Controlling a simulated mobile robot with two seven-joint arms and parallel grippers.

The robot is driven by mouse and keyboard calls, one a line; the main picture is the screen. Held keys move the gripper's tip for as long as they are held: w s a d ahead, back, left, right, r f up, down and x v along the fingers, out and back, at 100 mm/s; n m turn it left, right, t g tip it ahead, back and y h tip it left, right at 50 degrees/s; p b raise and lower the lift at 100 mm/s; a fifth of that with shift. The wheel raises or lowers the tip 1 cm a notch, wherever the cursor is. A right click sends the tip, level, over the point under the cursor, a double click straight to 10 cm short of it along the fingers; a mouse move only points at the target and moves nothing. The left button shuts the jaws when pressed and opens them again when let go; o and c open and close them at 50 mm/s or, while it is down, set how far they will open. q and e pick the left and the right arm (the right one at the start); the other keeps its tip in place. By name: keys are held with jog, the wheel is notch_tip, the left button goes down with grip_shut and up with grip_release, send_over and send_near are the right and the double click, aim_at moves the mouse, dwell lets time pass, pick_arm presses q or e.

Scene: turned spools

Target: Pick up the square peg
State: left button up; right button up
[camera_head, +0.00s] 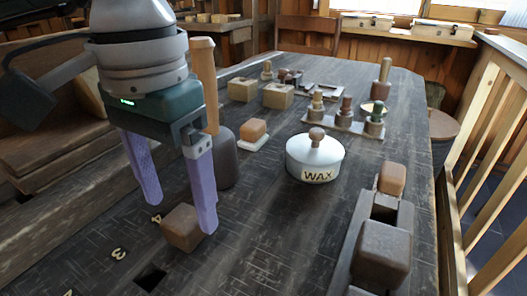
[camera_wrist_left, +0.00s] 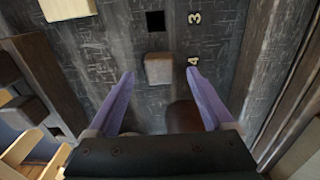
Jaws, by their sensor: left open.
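The square peg (camera_head: 182,228) is a brown wooden block on the dark bench top, near the number marks. It also shows in the left wrist view (camera_wrist_left: 158,69), just beyond and between the fingertips. My left gripper (camera_head: 181,217) is open, its purple fingers pointing down. In the head view the right-hand finger passes in front of the peg's right edge; I cannot tell whether it touches. In the left wrist view the gripper (camera_wrist_left: 160,73) holds nothing. A dark square hole (camera_head: 150,278) lies in the bench near the peg. My right gripper is not seen.
A mallet with wooden handle (camera_head: 203,70) and dark head (camera_head: 226,160) stands close behind my left gripper. A WAX tin (camera_head: 314,160) is to the right. A plane-like tool (camera_head: 383,250) lies at front right. Small blocks and a spool rack (camera_head: 345,123) stand further back.

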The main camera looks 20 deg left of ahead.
aim_at(183, 217)
pick_arm(q)
jog(key=shift+f, duration=1.6)
grip_shut()
